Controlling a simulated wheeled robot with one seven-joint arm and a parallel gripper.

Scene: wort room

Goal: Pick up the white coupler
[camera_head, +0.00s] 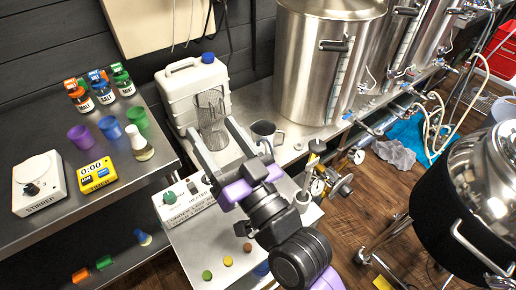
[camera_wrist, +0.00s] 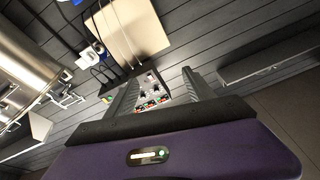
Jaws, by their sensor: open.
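I cannot make out a white coupler for certain in either view. My gripper (camera_head: 211,127) is in the middle of the head view, its two grey fingers apart and pointing up toward the back bench. It holds nothing that I can see. In the wrist view my gripper (camera_wrist: 160,76) is also open, with a control panel (camera_wrist: 151,92) on the wall showing between the fingers. Pale hoses (camera_head: 440,125) with fittings hang at the right of the head view; their ends are too small to tell.
A white jug (camera_head: 180,95), glass beaker (camera_head: 212,135) and steel mug (camera_head: 266,131) stand near my fingers. A steel kettle (camera_head: 310,70) stands behind. The left bench holds bottles, coloured cups, a stirrer (camera_head: 38,185) and a yellow timer (camera_head: 95,176). A black-jacketed vessel (camera_head: 440,180) stands right.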

